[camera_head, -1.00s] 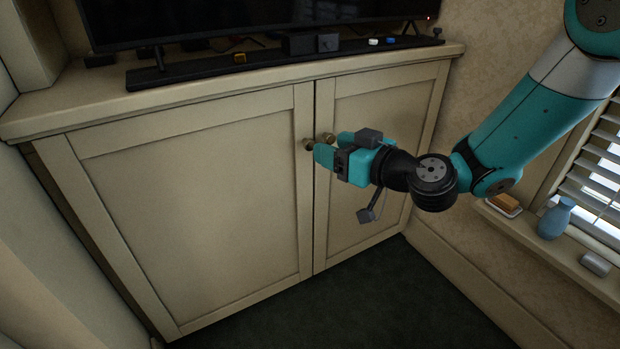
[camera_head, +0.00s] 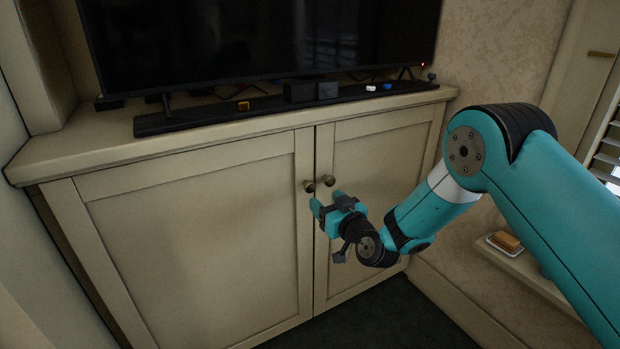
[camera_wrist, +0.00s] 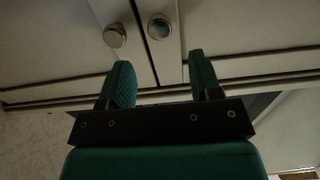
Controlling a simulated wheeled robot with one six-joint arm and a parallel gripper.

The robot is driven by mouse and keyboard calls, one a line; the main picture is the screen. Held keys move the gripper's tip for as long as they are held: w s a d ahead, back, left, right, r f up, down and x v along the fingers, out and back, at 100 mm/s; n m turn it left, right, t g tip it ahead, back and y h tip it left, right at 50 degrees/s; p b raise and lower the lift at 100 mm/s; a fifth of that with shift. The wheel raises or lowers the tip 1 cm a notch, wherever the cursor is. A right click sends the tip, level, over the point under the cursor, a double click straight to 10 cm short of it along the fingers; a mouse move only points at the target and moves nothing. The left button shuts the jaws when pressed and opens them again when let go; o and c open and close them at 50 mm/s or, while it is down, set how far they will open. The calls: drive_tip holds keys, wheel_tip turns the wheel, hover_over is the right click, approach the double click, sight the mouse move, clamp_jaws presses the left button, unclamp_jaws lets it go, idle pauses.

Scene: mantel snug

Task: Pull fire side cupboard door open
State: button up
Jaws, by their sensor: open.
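The cream cupboard has a wide left door (camera_head: 200,240) and a narrower right door (camera_head: 375,165); both look shut, with a thin dark gap between them. Each has a round brass knob beside the gap: left knob (camera_head: 308,186), right knob (camera_head: 328,180). Which door is the fire side one, I cannot tell. My gripper (camera_head: 326,201) is open and empty, just below the knobs in the head view. No contact shows.
A television (camera_head: 260,40) and a long dark soundbar (camera_head: 210,114) with small items stand on the cupboard top (camera_head: 80,150). At right, a ledge (camera_head: 525,267) holds a dish with an orange-brown block (camera_head: 506,241). Dark floor (camera_head: 345,326) lies in front.

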sight(311, 188)
drive_tip(key=x, duration=0.8)
drive_tip(key=shift+w+a, duration=0.2)
drive_tip(key=shift+c, duration=0.4)
clamp_jaws()
